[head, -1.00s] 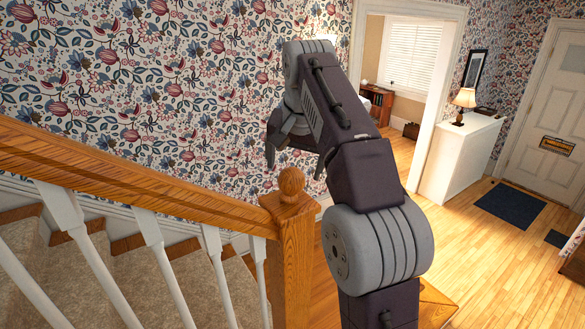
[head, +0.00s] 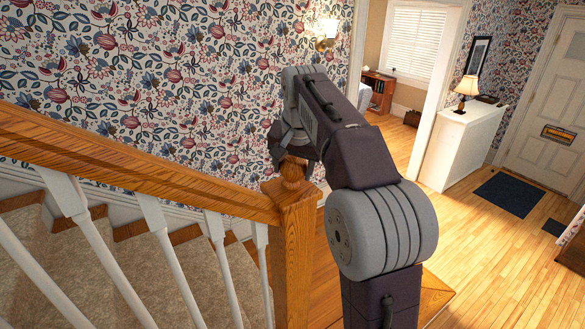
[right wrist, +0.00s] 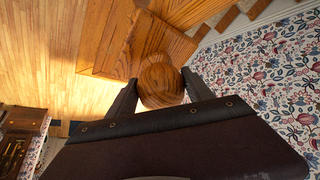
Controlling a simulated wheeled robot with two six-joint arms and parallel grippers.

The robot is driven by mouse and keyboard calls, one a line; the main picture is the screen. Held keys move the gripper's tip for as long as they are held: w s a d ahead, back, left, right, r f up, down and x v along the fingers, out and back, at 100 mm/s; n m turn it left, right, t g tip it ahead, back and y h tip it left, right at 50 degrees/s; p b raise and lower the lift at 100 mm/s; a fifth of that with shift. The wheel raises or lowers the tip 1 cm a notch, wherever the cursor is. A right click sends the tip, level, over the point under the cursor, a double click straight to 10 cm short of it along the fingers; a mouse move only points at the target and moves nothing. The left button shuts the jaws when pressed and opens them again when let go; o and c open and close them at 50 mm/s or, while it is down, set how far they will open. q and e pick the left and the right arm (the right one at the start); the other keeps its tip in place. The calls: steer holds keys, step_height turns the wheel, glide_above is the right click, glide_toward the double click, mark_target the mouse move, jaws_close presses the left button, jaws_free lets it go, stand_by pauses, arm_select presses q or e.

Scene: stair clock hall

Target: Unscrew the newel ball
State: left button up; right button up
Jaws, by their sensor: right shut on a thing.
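The newel ball (head: 293,172) is a round wooden ball on top of the square wooden newel post (head: 294,240) at the foot of the stair rail. My right gripper (head: 292,160) is over the ball from above, with its fingers on either side of it. In the right wrist view the ball (right wrist: 161,82) sits between the two dark fingertips, and the gripper is shut on it. The ball is seated on the post and the gripper hides its upper part in the head view. My left gripper is in neither view.
The wooden handrail (head: 140,165) slopes down to the post from the left, with white balusters (head: 165,260) under it. Carpeted stairs (head: 40,245) lie behind. A white cabinet (head: 455,150) with a lamp (head: 466,90) stands at the right. The wood floor (head: 470,250) between is mostly clear.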

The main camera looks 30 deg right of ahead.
steer(key=shift+d+f, duration=0.1)
steer(key=shift+f, duration=0.05)
steer(key=shift+w+r, duration=0.2)
steer(key=shift+r, duration=0.2)
steer(key=shift+w+r, duration=0.1)
steer(key=shift+r, duration=0.1)
steer(key=shift+c, duration=0.8)
steer(key=shift+d+r, duration=0.15)
steer(key=shift+r, duration=0.3)
